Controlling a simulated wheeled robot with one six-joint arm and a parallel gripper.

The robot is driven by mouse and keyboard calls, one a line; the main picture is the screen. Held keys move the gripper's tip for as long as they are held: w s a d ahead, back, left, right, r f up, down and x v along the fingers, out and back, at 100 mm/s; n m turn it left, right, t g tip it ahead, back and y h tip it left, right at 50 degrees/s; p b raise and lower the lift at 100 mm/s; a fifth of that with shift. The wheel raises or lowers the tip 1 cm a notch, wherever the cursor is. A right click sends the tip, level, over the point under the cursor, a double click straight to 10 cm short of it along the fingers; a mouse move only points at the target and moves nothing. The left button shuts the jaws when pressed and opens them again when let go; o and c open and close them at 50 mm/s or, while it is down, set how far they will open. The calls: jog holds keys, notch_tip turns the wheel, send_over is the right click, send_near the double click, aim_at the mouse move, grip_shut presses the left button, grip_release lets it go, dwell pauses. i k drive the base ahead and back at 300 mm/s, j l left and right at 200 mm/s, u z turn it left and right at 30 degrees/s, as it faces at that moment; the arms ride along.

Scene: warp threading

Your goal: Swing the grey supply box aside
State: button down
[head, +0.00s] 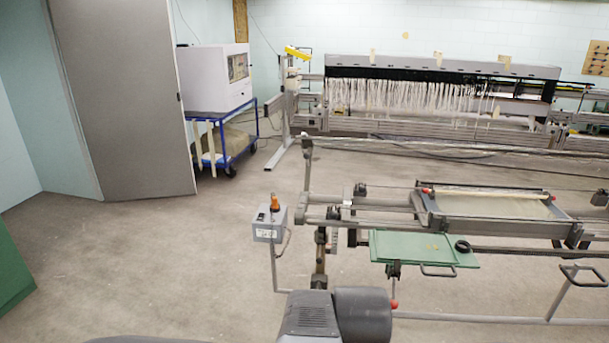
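A small grey box (268,223) with an orange lamp on top stands left of the machine frame, near the middle of the head view. Its front carries a pale label, and a dark switch shows on its upper part. A thin grey post runs down below it and a cable hangs at its right side. I take it to be the supply box; its mounting joint is too small to make out. My gripper is not in the head view.
The machine's rails (400,222) and a green plate (415,247) lie right of the box. A low grey bar (480,319) crosses the lower right. A blue trolley (222,143) stands behind. The floor (150,255) to the left is clear.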

aim_at(272, 230)
jog(key=i+j+u, duration=0.1)
jog(key=i+j, duration=0.15)
jog(key=i, duration=0.2)
jog(key=i+j+u, duration=0.15)
jog(key=i, duration=0.35)
